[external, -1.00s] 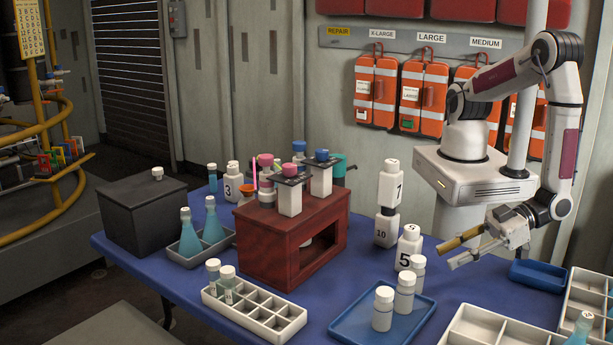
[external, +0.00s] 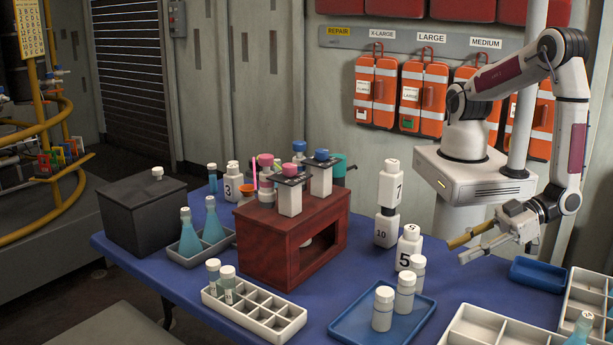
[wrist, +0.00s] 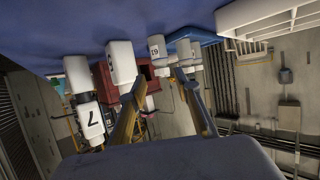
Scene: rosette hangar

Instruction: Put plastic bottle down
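My gripper (external: 458,252) is open and empty, above the right part of the blue table. Its two fingers also show in the wrist view (wrist: 161,78), with a clear gap between them. White plastic bottles stand to its left. Bottle 7 (external: 390,188) rests on top of bottle 10 (external: 386,228). Bottle 5 (external: 408,252) stands nearer the gripper, apart from the fingers. The wrist view is upside down and shows bottle 7 (wrist: 90,122) at left. I cannot tell which bottle the task means.
A blue tray (external: 345,326) with white bottles is at the front. A red-brown rack (external: 270,252) stands mid-table. A small blue tray (external: 538,274) lies below my arm. White divided trays (external: 490,328) are at the right front. Bare table lies between these.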

